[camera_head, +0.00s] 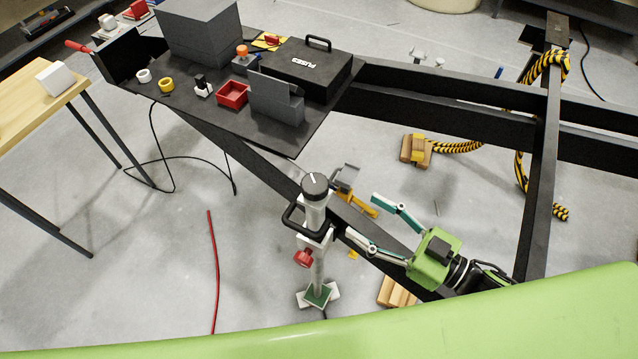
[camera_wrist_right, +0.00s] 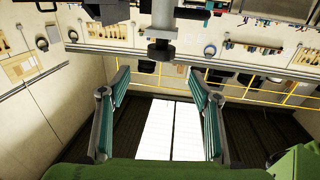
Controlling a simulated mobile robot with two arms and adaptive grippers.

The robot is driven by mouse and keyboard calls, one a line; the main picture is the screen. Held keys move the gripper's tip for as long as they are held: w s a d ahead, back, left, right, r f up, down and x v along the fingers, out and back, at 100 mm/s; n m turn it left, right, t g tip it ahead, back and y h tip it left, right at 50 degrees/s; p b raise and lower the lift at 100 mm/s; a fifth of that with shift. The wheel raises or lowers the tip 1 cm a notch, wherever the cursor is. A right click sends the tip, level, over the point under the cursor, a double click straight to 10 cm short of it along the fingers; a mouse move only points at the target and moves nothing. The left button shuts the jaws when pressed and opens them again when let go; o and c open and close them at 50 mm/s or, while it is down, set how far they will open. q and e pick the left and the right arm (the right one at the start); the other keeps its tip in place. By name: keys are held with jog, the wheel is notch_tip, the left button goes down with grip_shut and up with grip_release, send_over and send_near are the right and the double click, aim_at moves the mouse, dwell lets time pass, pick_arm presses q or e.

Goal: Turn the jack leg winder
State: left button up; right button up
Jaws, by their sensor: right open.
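The jack leg (camera_head: 317,265) stands upright beside the black chassis beam. Its round dark winder head (camera_head: 314,185) is on top, with a black loop handle (camera_head: 290,217) at its side and a red knob (camera_head: 303,258) lower down. My right gripper (camera_head: 362,215) is open and empty, to the right of the jack leg, its fingers pointing towards it. In the right wrist view, a grey post with a black knob (camera_wrist_right: 160,50) appears ahead, beyond the parted fingers (camera_wrist_right: 160,84). I cannot tell contact there. My left gripper is out of view.
The black drawbar plate (camera_head: 285,142) carries a fuse case (camera_head: 308,68), a red tray (camera_head: 232,94) and grey boxes. A wooden table (camera_head: 35,90) stands at left. Black beams and a yellow-black rope (camera_head: 545,68) are at right. A red cable (camera_head: 213,270) lies on the floor.

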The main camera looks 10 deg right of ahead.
aim_at(327, 193)
jog(key=p+x, duration=0.3)
jog(key=x, duration=0.9)
jog(key=shift+a+r, duration=0.1)
jog(key=shift+w+a, duration=0.45)
jog(key=shift+a, duration=0.1)
jog(key=c, duration=1.2)
